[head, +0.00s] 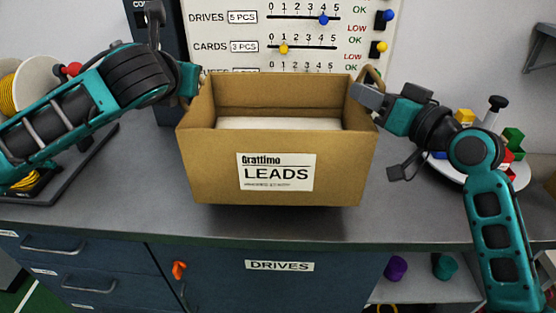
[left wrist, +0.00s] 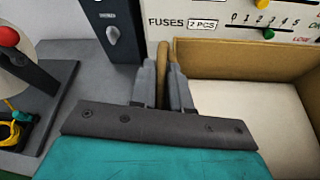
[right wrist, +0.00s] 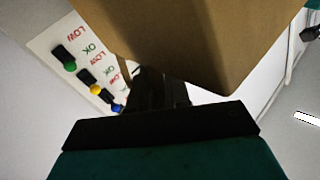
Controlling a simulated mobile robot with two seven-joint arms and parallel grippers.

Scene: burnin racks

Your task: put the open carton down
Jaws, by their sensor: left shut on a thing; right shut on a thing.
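An open brown carton (head: 210,165) labelled LEADS is held upright between my two grippers in the head view. It has a pale floor or contents inside, and its underside casts a shadow at the counter's front edge. I cannot tell whether it touches the counter (head: 150,190). My left gripper (head: 191,84) is shut on the carton's left side; in the left wrist view its fingers (left wrist: 163,85) pinch the brown cardboard. My right gripper (head: 366,92) is shut on a handle-like flap at the carton's right side; the fingers are dark in the right wrist view (right wrist: 155,92).
A board (head: 300,30) with sliders and LOW/OK marks stands behind the carton. A yellow cable spool (head: 22,88) is at the left. A round white tray (head: 480,178) with coloured pieces is at the right. Drawers (head: 60,245) and a shelf (head: 425,290) are below the counter.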

